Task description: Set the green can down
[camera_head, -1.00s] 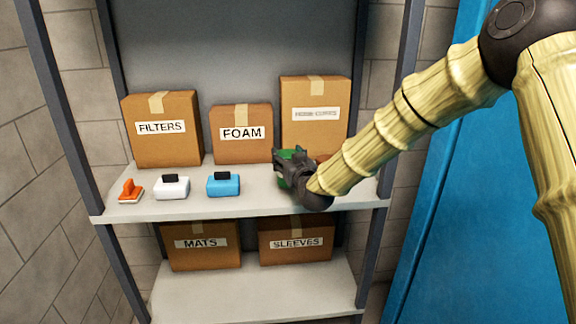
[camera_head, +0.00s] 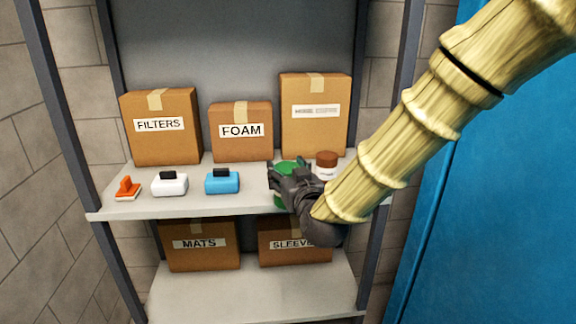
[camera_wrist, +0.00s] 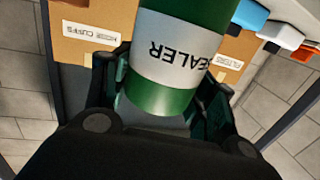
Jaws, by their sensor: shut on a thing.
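The green can (camera_head: 287,167) is at the right part of the upper shelf (camera_head: 240,205), in front of the tall box. My gripper (camera_head: 280,181) is shut on it, with the fingers around its side. In the wrist view the green can (camera_wrist: 163,100) fills the middle, with a grey band lettered SEALER, and my gripper (camera_wrist: 160,92) has a dark finger on each side of it. The can's lower part is largely hidden by my gripper in the head view. I cannot tell whether its base touches the shelf.
A white jar with a brown lid (camera_head: 326,166) stands close to the right. Boxes line the back, including FOAM (camera_head: 241,148). Bare shelf lies between the blue brush and the can.

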